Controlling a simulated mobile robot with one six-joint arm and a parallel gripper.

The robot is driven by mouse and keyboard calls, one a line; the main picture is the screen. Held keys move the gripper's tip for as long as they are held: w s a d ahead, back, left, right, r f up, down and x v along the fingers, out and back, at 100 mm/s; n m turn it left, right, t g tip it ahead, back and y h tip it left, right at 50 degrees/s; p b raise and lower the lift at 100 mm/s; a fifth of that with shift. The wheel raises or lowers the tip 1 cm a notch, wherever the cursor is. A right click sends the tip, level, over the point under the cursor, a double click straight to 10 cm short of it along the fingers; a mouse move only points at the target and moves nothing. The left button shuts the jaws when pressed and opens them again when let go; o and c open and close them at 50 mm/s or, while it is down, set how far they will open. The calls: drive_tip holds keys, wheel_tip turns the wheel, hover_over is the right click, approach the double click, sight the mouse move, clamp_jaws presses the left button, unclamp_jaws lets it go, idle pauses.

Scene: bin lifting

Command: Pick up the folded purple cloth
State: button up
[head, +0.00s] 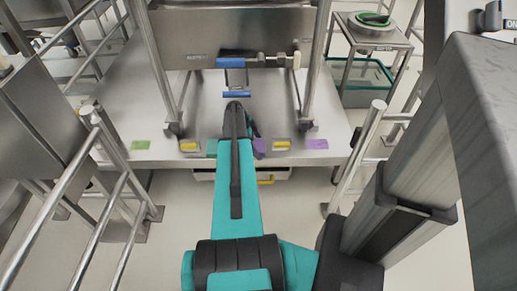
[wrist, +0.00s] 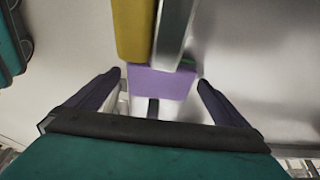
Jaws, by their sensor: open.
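A purple folded cloth (wrist: 162,83) lies between the two dark fingertips of my gripper (wrist: 159,76) in the wrist view. The gripper is open, with a finger on either side of the cloth and a gap visible on both sides. Contact cannot be told. In the head view a purple piece (head: 260,147) shows just right of my arm at the platform's front edge, and the arm hides most of the gripper. A second, flat purple patch (head: 317,144) lies further right; whether it is cloth or a label is unclear.
A yellow block (wrist: 135,28) and a metal bracket (wrist: 174,30) stand close beside the cloth. Metal legs and rails flank the arm.

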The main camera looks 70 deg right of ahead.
drive_tip(key=shift+c, duration=0.3)
drive_tip(key=c, duration=1.1)
drive_tip(key=shift+o, duration=0.2)
drive_tip(key=shift+r, duration=0.1)
drive_tip(key=shift+r, duration=0.15)
drive_tip(key=s+a, duration=0.3)
drive_tip(key=a, duration=0.5)
drive_tip(key=s+a, duration=0.3)
drive_tip(key=a, duration=0.5)
drive_tip(key=shift+s+a+p, duration=0.3)
drive_tip(key=shift+a+p, duration=0.1)
drive_tip(key=shift+p, duration=0.05)
